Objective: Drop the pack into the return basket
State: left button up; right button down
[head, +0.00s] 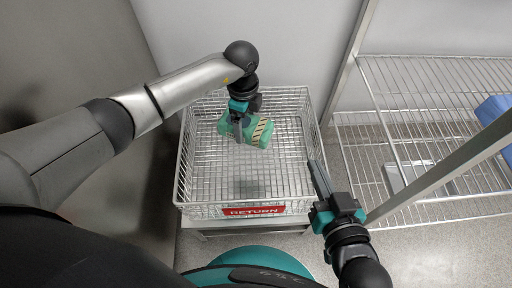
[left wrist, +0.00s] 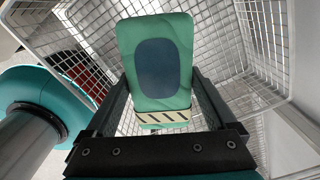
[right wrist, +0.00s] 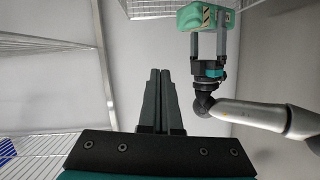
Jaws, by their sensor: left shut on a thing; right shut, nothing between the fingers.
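The pack (head: 262,132) is green with a striped cream band, and a dark blue oval shows on it in the left wrist view (left wrist: 158,68). My left gripper (head: 240,136) is shut on the pack and holds it over the return basket (head: 248,204), a wire basket with a red RETURN label. The pack also shows between the left fingers in the right wrist view (right wrist: 208,17). A dark shadow lies on the basket floor, and the pack appears to be above that floor. My right gripper (head: 316,172) is shut and empty, beside the basket's right side.
A wire shelf rack (head: 430,68) stands to the right, with a blue item (head: 494,110) on it. The basket rests on a low stand (head: 200,226). Grey walls close off the left and back. The basket interior looks empty.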

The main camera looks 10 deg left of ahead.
pick_arm(q)
jog(key=o, duration=1.3)
jog(key=shift+o, duration=0.2)
jog(key=shift+r+p, duration=0.45)
jog(key=shift+r, duration=0.25)
jog(key=shift+r+p, duration=0.45)
jog(key=shift+r, duration=0.35)
jog(key=shift+r+p, duration=0.75)
jog(key=shift+r, duration=0.5)
notch_tip(320, 180, up, 2)
jog(key=shift+r+p, duration=0.1)
jog(key=shift+p, duration=0.5)
pick_arm(e)
jog(key=s+d+f+g+h+p, duration=0.2)
jog(key=s+d+g+h, duration=0.35)
jog(key=d+g, duration=0.4)
pick_arm(q)
notch_tip(320, 180, up, 8)
jog(key=p, duration=0.1)
jog(key=shift+f+p, duration=0.2)
jog(key=shift+p, duration=0.1)
pick_arm(e)
jog(key=shift+y, duration=0.35)
jog(key=shift+s+d+f, duration=0.1)
jog(key=shift+s+f, duration=0.05)
jog(key=shift+f, duration=1.2)
jog(key=shift+s+f, duration=0.1)
jog(key=shift+f, duration=1.25)
